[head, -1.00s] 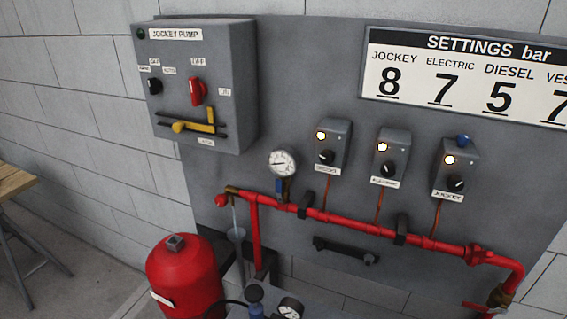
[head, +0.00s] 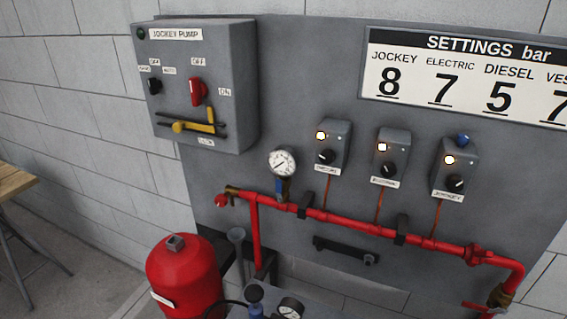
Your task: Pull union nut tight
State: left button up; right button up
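A red pipe (head: 340,219) runs along the lower part of the grey panel and slopes down to the right. A thicker red fitting (head: 474,256) on it near the right end looks like the union nut; I cannot tell how tight it is. To its right the pipe bends down to a brass-coloured fitting (head: 500,297). At the left end is a small brass valve with a red handle (head: 221,200), above a grey funnel (head: 236,235). Neither of my grippers is in view.
A pressure gauge (head: 282,162) stands above the pipe beside several grey switch boxes (head: 334,147). A jockey pump cabinet (head: 200,85) is upper left. A red tank (head: 184,275) stands below. A wooden table (head: 14,181) is at the left edge.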

aim_at(476, 254)
jog(key=k+z, duration=0.1)
jog(key=z, duration=0.3)
jog(key=k+z, duration=0.15)
jog(key=z, duration=0.25)
jog(key=k+z, duration=0.15)
jog(key=z, duration=0.3)
jog(key=i, duration=0.05)
